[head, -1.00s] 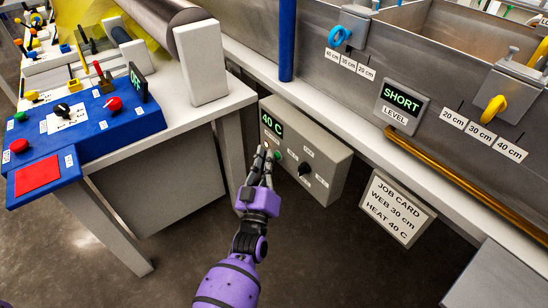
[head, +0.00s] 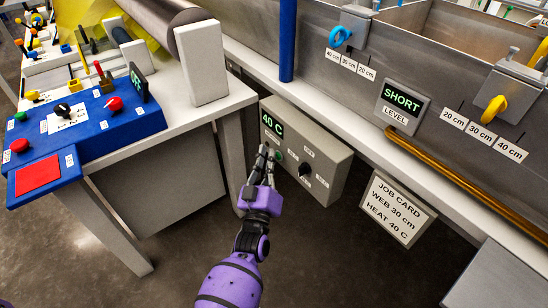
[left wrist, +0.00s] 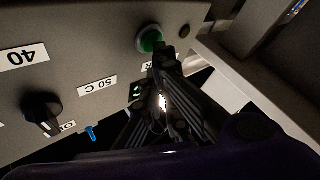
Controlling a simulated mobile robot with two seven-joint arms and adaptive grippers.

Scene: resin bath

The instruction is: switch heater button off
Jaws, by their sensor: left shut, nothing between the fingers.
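The grey heater box (head: 318,165) hangs under the bath's edge, with a lit "40 C" display (head: 272,123). Its round green button (head: 279,156) sits below the display and shows large in the left wrist view (left wrist: 151,40). A black knob (head: 305,170) is to the right of the button, among temperature labels. My left gripper (head: 266,149) is shut and empty, its fingertips right at the button in the head view. In the left wrist view the fingertips (left wrist: 164,54) are beside the button's lower edge; I cannot tell whether they touch. My right gripper is not in view.
The job card (head: 397,208) hangs right of the heater box. A white table (head: 185,127) with a blue control panel (head: 105,128) stands to the left, its leg close to my left arm. The "SHORT" level display (head: 402,103) is on the bath wall. Open floor lies below.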

